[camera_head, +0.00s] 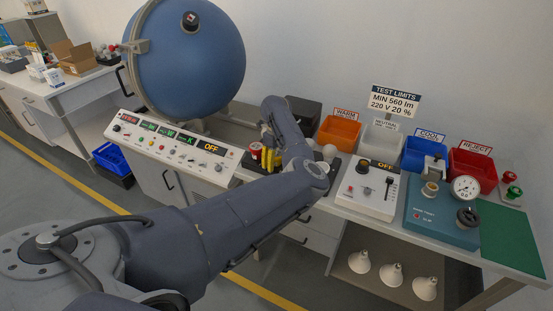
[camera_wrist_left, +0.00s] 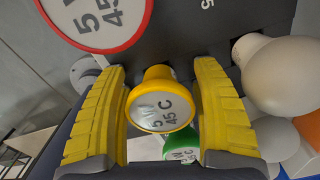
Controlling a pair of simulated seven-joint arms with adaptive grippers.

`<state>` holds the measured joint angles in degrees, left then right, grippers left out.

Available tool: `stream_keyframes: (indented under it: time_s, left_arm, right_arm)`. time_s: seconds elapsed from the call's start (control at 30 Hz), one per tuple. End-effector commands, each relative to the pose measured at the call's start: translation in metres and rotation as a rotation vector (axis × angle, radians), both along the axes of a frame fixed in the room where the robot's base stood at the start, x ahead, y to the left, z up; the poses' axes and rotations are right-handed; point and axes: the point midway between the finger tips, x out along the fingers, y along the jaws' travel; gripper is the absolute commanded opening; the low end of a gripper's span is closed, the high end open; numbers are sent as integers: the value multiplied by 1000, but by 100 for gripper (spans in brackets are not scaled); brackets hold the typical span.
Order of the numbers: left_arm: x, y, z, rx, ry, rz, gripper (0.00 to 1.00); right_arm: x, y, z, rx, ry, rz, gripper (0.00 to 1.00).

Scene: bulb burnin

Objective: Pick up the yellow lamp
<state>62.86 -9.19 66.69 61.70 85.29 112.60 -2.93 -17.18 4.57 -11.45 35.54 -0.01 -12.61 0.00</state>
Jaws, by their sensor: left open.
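The yellow lamp (camera_wrist_left: 160,105), with a yellow rim and a pale face marked 5 W 45 C, sits between the two yellow-padded fingers of my left gripper (camera_wrist_left: 160,75) in the left wrist view. The fingers stand open on either side, with a narrow gap to each side of the lamp. In the head view my left gripper (camera_head: 268,158) is low over the bench, and my arm hides part of the area around it. I cannot pick out the lamp there apart from the yellow fingers. My right gripper is not in view.
In the wrist view a red-rimmed lamp (camera_wrist_left: 95,20), a green-rimmed lamp (camera_wrist_left: 182,150) and a white bulb (camera_wrist_left: 282,75) crowd around. In the head view, a control panel (camera_head: 175,142) lies left of the gripper, and a white tester (camera_head: 368,188) stands right.

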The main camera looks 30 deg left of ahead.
Motion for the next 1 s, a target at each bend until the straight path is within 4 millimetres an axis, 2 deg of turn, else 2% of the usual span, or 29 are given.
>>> stream_keyframes:
  time_s: [0.07, 0.63, 1.0]
  left_arm:
    - [0, 0, 0, 0, 0, 0, 66]
    - [0, 0, 1, 0, 0, 0, 0]
    - [0, 0, 2, 1, -1, 0, 0]
  right_arm:
    - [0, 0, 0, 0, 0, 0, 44]
    - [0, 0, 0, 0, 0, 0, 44]
    - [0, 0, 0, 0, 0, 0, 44]
